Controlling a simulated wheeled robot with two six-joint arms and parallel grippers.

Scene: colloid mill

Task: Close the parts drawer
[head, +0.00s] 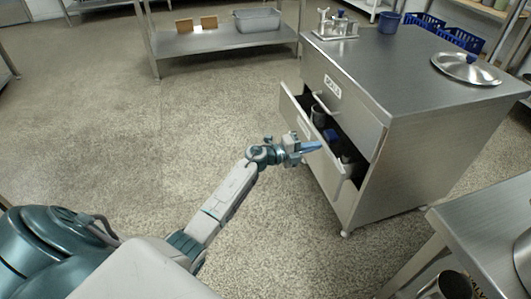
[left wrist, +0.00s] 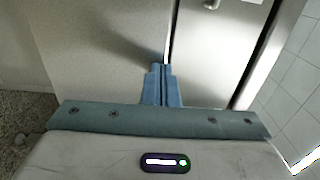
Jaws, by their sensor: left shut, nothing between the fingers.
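The parts drawer (head: 336,168) stands pulled out from the steel cabinet (head: 420,160), its inside showing. Dark and blue parts (head: 331,136) and a grey cup-like part lie in it. My left gripper (head: 318,146) has its blue fingers together with nothing between them, at the drawer's front panel in the head view. Whether they touch the panel I cannot tell. In the left wrist view the closed fingertips (left wrist: 161,68) point at smooth metal panels (left wrist: 210,50). My right gripper is not in view.
On the cabinet top are a metal fixture (head: 337,24) and a round steel lid (head: 466,67). A steel table (head: 490,225) stands at the lower right. A low shelf (head: 220,62) stands at the back. The speckled floor left of the cabinet is clear.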

